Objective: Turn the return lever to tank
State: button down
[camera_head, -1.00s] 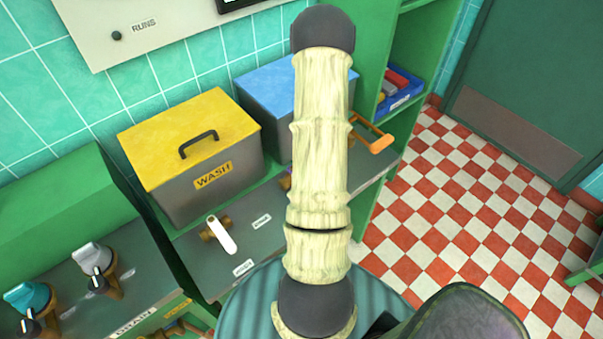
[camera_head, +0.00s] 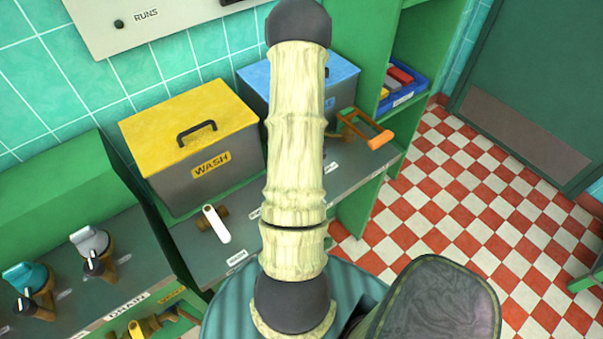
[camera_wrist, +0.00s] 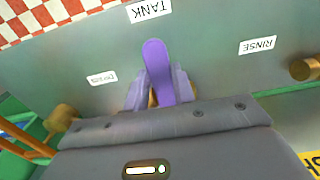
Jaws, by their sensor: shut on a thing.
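The return lever (camera_wrist: 157,62) is a purple handle in the wrist view, on a brass-coloured pivot that is mostly hidden. Its rounded free end points up in the picture, straight at the TANK label (camera_wrist: 149,10). My gripper (camera_wrist: 159,90) has one pale purple finger on each side of the lever and is shut on it. In the head view my arm hides the lever and the gripper.
Checkered floor (camera_head: 450,220) lies open at the right.

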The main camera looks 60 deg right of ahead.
dwell(0.3)
jog(key=c, duration=1.2)
grip_release()
jog(key=shift+o, duration=0.2)
jog(key=shift+r, duration=0.15)
notch_tip(320, 180, up, 17)
jog(key=shift+a+r, duration=0.1)
jog(key=w+a+r+n, duration=0.1)
jog(key=w+a+r, duration=0.1)
jog(key=w+a, duration=0.65)
jog(key=a+r+n+t+p, duration=0.2)
jog(key=a+r, duration=0.1)
jog(key=a, duration=2.4)
jog(key=shift+s+n+t, duration=0.3)
jog(key=shift+s+n, duration=0.1)
